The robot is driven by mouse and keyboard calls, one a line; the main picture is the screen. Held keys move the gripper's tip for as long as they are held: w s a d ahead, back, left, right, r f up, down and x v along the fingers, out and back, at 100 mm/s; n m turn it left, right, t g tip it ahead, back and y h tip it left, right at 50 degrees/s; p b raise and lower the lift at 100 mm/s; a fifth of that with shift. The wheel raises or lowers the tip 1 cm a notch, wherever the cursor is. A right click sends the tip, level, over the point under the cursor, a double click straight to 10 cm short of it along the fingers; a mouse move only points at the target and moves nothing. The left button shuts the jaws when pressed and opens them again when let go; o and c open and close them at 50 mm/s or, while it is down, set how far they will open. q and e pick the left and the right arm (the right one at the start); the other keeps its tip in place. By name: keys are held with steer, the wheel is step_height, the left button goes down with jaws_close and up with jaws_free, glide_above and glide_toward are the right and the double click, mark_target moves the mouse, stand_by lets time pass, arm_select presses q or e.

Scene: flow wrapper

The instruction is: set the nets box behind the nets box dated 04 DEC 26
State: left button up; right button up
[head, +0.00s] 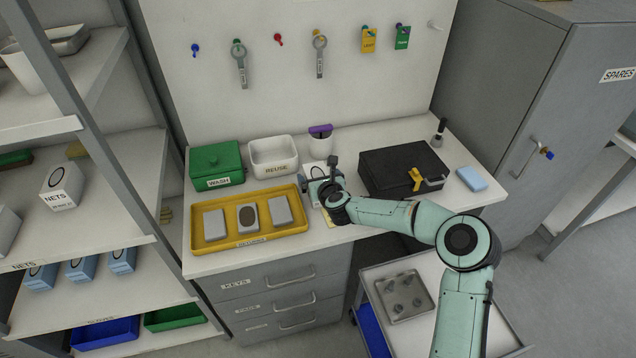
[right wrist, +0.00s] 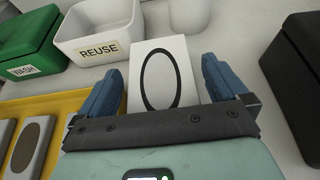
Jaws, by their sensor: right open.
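A white nets box (right wrist: 162,75) with a black oval on its face shows in the right wrist view. It stands between the blue fingers of my right gripper (right wrist: 160,85), which is open around it. In the head view my right gripper (head: 322,187) is over the worktop, right of the yellow tray, and mostly hides that box. Another white box marked NETS (head: 62,188) stands on the middle shelf at the left; its date is too small to read. Part of a further pale box (head: 8,224) shows at the left edge. My left gripper is not in view.
The yellow tray (head: 250,241) holds several grey pieces. The green WASH box (head: 216,163), white REUSE bin (head: 273,157) and black case (head: 400,172) stand near my right gripper. A grey shelf post (head: 120,145) stands before the shelves.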

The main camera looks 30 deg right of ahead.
steer(key=c, duration=1.2)
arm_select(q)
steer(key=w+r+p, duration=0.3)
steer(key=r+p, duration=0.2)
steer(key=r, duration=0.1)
arm_select(e)
steer(key=shift+o, duration=0.2)
step_height(320, 180, up, 20)
